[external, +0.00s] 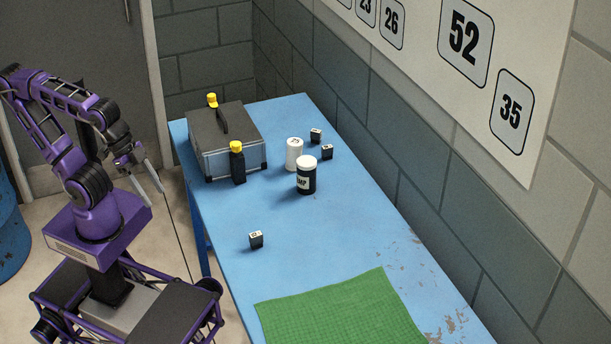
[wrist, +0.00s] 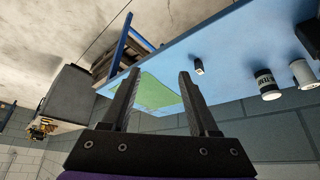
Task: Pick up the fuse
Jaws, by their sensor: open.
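Several small dark blocks with pale labelled faces stand on the blue table (external: 300,222); they may be fuses, but I cannot read their labels. One block (external: 256,239) stands alone near the table's front edge and also shows in the wrist view (wrist: 198,68). Two more, one block (external: 315,135) and another block (external: 327,152), stand at the back by the wall. My gripper (external: 155,172) is open and empty, off the table's left side, apart from all the blocks. In the wrist view its two fingers (wrist: 160,78) are spread with nothing between them.
A black jar (external: 306,177) and a white jar (external: 294,154) stand near the back blocks. A green mat (external: 340,312) lies at the near end. The middle is clear.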

